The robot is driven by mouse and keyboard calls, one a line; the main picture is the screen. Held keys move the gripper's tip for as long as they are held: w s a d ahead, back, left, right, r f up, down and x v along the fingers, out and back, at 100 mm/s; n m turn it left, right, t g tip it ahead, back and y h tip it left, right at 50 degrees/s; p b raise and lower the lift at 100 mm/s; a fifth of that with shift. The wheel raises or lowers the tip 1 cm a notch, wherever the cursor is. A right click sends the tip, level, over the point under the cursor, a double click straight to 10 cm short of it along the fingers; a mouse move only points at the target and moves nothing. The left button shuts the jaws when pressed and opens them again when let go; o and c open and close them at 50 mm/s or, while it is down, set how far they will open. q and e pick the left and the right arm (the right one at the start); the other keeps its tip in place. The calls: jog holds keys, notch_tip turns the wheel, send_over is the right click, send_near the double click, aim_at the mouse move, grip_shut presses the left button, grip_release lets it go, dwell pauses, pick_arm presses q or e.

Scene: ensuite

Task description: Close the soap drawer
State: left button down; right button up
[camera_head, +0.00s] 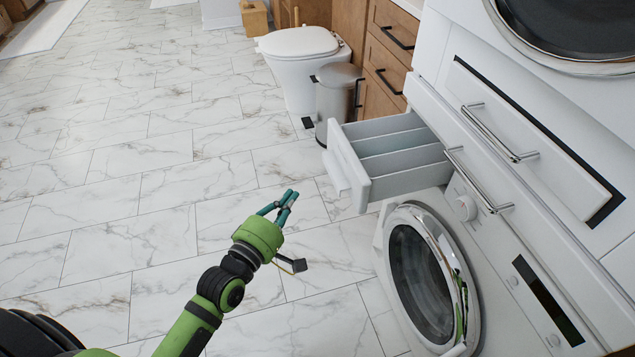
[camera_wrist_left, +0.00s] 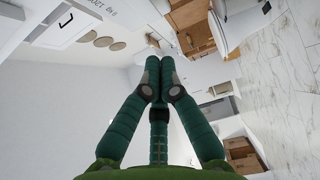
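The soap drawer (camera_head: 388,155) is pulled out of the white washing machine (camera_head: 428,268), above its round door. It has a white front and grey inner compartments. My left gripper (camera_head: 289,196) is in front of and a little below the drawer, to its left in the head view, apart from it. In the left wrist view the green fingers of my left gripper (camera_wrist_left: 160,62) have their tips together with nothing between them. My right gripper is not in view.
A steel bin (camera_head: 338,97) and a white toilet (camera_head: 300,62) stand behind the drawer, beside a wooden cabinet (camera_head: 388,52). Long metal handles (camera_head: 497,133) stick out from the white fronts at right. The marble-tiled floor (camera_head: 140,180) at left is clear.

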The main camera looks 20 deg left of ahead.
pick_arm(q)
jog(key=w+d, duration=0.1)
jog(key=w, duration=0.1)
jog(key=w+d, duration=0.1)
jog(key=w, duration=0.1)
jog(key=w+d, duration=0.2)
jog(key=shift+w, duration=0.35)
